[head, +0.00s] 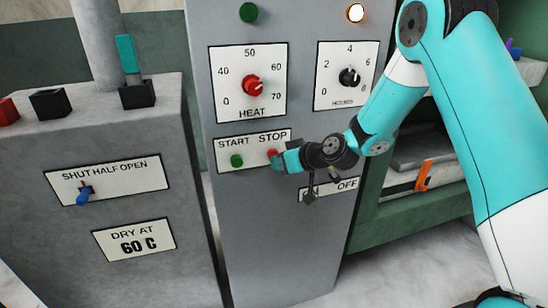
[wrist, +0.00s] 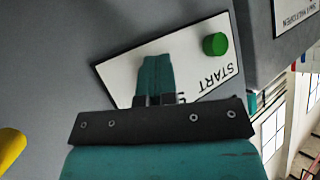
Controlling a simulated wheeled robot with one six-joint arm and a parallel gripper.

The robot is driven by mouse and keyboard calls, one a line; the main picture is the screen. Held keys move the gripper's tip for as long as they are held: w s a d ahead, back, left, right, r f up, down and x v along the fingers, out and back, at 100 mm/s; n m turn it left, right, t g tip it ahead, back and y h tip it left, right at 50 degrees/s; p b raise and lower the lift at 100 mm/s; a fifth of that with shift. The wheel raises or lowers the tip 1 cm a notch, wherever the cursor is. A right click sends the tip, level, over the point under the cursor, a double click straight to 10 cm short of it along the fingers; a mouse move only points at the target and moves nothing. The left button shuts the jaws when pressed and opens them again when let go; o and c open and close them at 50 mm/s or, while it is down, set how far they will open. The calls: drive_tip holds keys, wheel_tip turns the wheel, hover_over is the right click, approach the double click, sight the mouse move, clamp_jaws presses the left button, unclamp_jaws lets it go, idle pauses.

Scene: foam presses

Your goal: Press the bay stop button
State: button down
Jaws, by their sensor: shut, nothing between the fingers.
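The red stop button (head: 272,153) sits under the word STOP on a white plate (head: 225,164) on the grey control column. The green start button (head: 236,161) is to its left on the same plate. My gripper (head: 277,163) is shut and empty, with its teal fingertips at the stop button, partly covering it. I cannot tell whether they touch it. In the wrist view the shut fingers (wrist: 155,68) lie over the plate (wrist: 118,72) and hide the stop button, while the green start button (wrist: 215,44) shows beside them.
Above the plate are a red heat knob (head: 252,85) and a black timer knob (head: 349,77). A lit lamp (head: 355,13) and a green lamp (head: 248,12) are at the top. An on/off switch plate (head: 346,184) sits just below my wrist. A grey cabinet (head: 150,220) stands at left.

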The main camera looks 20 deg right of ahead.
drive_tip(key=shift+s, duration=0.1)
drive_tip(key=shift+s+b, duration=0.45)
drive_tip(key=shift+s, duration=0.4)
drive_tip(key=s+b, duration=0.2)
drive_tip(key=s, duration=0.3)
idle(0.6)
drive_tip(key=s+a+r+n+g+p, duration=0.3)
drive_tip(key=s+a+r+g+p, duration=0.4)
drive_tip(key=s+r, duration=0.6)
drive_tip(key=s+d+r+g+h+p, duration=0.1)
drive_tip(key=s+r, duration=0.2)
drive_tip(key=s, duration=0.5)
drive_tip(key=s+r+g+h+p, duration=0.1)
drive_tip(key=s+r+h, duration=0.1)
drive_tip(key=s, duration=0.5)
drive_tip(key=shift+s+d+r+m+g, duration=0.4)
drive_tip(key=shift+r, duration=0.3)
